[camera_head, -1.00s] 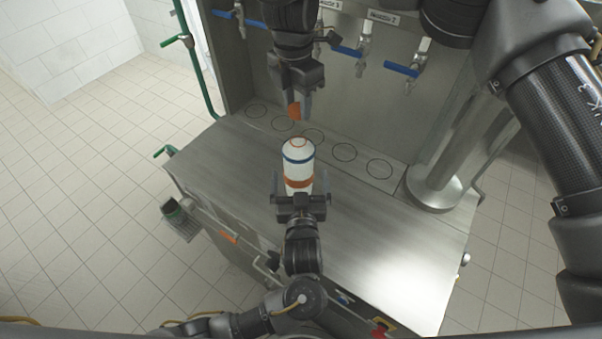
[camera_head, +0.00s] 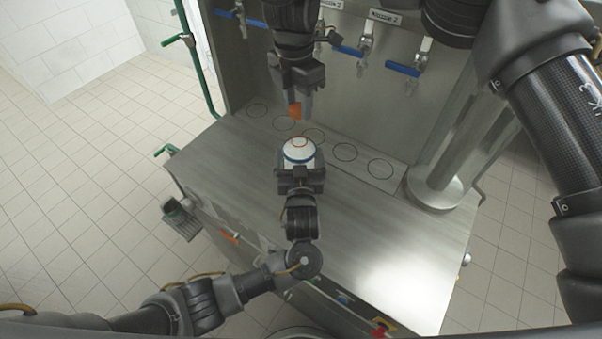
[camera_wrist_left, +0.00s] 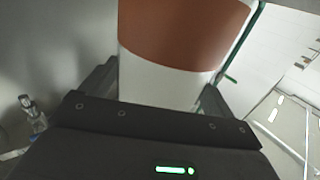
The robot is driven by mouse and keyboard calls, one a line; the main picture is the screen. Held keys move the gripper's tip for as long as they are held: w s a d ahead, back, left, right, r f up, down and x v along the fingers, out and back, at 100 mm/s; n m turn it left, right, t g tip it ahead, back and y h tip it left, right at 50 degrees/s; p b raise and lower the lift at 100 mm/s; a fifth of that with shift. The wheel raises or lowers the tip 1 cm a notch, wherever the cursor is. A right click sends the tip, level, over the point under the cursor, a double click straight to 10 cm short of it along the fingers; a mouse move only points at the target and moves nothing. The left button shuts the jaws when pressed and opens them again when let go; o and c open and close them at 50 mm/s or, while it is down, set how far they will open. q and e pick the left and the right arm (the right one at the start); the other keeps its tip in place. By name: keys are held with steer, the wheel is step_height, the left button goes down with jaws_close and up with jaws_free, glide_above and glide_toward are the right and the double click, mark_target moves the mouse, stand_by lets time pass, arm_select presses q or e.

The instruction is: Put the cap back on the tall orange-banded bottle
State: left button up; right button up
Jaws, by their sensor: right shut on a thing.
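The white bottle (camera_head: 299,149) is at the middle of the steel counter, its rounded top with a blue ring and a thin orange ring facing up. Its wide orange band (camera_wrist_left: 182,30) shows close up in the left wrist view. My left gripper (camera_head: 300,165) is at the bottle from the near side, with a finger on each side below the band. Whether the fingers press on it cannot be told. My right gripper (camera_head: 296,98) hangs from above, behind the bottle, shut on the small orange cap (camera_head: 295,111). The cap is apart from the bottle top.
The steel counter (camera_head: 370,235) is clear on the right. A row of marked circles (camera_head: 345,152) runs along its back, below nozzles with blue levers (camera_head: 402,69). A steel column (camera_head: 440,185) stands at the right. A green-railed edge (camera_head: 165,150) is at the left.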

mark_target(299, 136)
arm_select(q)
steer(key=c, duration=1.1)
arm_select(e)
steer(key=shift+f, duration=2.5)
steer(key=shift+f, duration=0.9)
arm_select(q)
steer(key=shift+r, duration=0.1)
arm_select(e)
steer(key=shift+f, duration=0.55)
